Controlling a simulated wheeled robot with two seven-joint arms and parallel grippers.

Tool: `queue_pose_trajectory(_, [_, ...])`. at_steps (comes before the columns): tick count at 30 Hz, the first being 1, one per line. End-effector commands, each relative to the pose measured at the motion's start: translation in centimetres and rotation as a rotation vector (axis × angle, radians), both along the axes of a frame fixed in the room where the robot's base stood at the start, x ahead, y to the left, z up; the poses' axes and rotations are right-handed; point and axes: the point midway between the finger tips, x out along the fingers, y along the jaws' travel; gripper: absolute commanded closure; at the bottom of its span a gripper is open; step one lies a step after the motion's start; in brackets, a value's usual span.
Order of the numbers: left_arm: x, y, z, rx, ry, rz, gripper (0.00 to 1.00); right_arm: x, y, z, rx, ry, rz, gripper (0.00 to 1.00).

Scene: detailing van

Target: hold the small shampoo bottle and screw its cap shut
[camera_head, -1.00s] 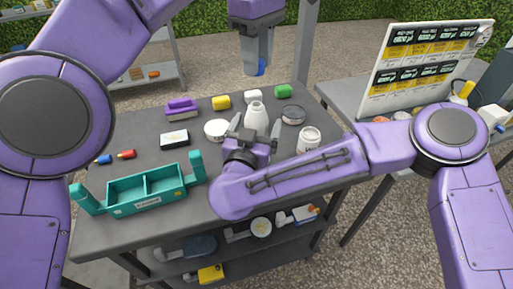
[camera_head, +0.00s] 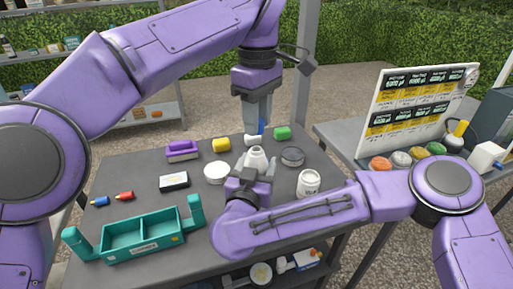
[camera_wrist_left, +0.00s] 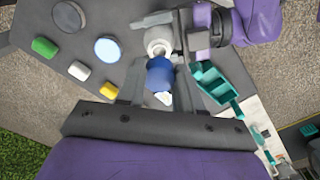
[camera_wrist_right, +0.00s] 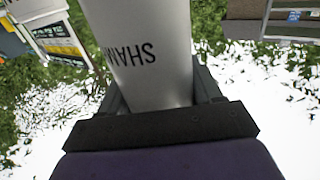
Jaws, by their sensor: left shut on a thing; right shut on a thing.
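The small shampoo bottle (camera_head: 256,158) is white and stands upright in my right gripper (camera_head: 252,170), which is shut around it. In the right wrist view the bottle (camera_wrist_right: 145,50) fills the space between the fingers, with dark "SHAM" lettering. My left gripper (camera_head: 259,124) points down above the bottle, shut on the blue cap (camera_head: 261,128). In the left wrist view the blue cap (camera_wrist_left: 160,74) sits between the fingertips, in front of the pale bottle top (camera_wrist_left: 158,40). In the head view the cap is a little above the bottle's neck, apart from it.
Yellow (camera_head: 221,145), white (camera_head: 250,140) and green (camera_head: 282,133) blocks line the back. A teal caddy (camera_head: 130,236) is front left.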

Motion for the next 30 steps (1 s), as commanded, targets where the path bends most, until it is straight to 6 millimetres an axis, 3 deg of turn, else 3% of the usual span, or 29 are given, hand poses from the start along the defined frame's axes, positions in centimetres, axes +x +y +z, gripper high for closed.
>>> queue_pose_trajectory(6, [-0.1, -0.1, -2.3, 0.002, -0.001, -0.001, 0.93, 0.0, 0.0, 0.0, 0.001, 0.000, 0.000, 0.91])
queue_pose_trajectory(20, [0.0, -0.1, -2.3, 0.002, -0.002, 0.001, 0.93, 0.0, 0.0, 0.0, 0.000, 0.001, 0.000, 0.91])
queue_pose_trajectory(30, [0.0, 0.0, -4.0, 0.002, -0.001, 0.000, 0.93, 0.0, 0.0, 0.0, 0.000, 0.001, 0.000, 0.91])
